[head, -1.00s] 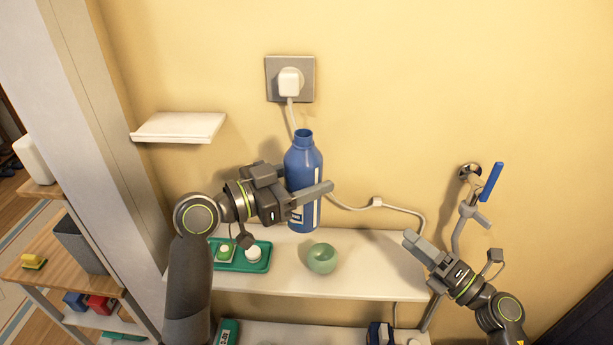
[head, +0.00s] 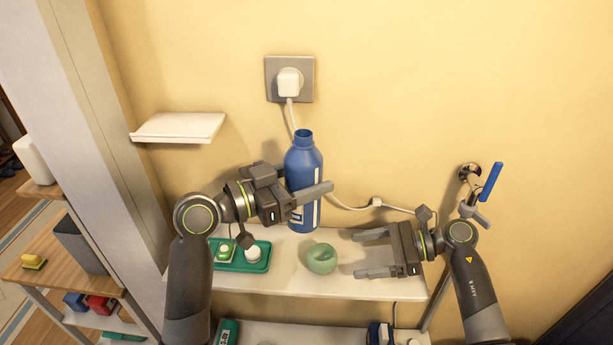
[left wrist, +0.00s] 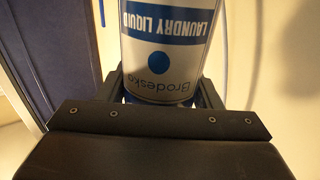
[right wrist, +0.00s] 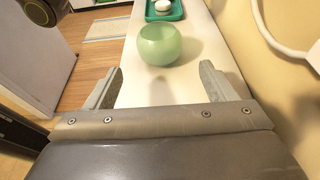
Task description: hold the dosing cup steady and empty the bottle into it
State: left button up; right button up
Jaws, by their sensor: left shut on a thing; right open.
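The blue bottle (head: 303,170) is upright with its neck open, held above the back of the white shelf. Its "Laundry Liquid" label shows in the left wrist view (left wrist: 165,50). My left gripper (head: 306,199) is shut on the bottle from the left. The dosing cup (head: 321,258) is a small round green cup standing on the shelf, below and in front of the bottle. My right gripper (head: 368,254) is open and empty, just right of the cup with its fingers toward it. In the right wrist view the cup (right wrist: 160,45) lies ahead, beyond the fingertips.
A green tray (head: 238,264) with small white-topped items sits left of the cup on the white shelf (head: 345,285). A plug with a cable (head: 289,82) and a tap (head: 470,185) are on the wall. A small white wall shelf (head: 179,127) is at upper left.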

aim_at(322, 259)
jog(key=x, duration=0.8)
jog(key=shift+a+f, duration=0.1)
jog(key=shift+a, duration=0.2)
jog(key=c, duration=0.7)
jog(key=shift+o, duration=0.2)
jog(key=o, duration=0.8)
jog(key=shift+c, duration=0.2)
jog(key=shift+c, duration=0.4)
jog(key=c, duration=0.7)
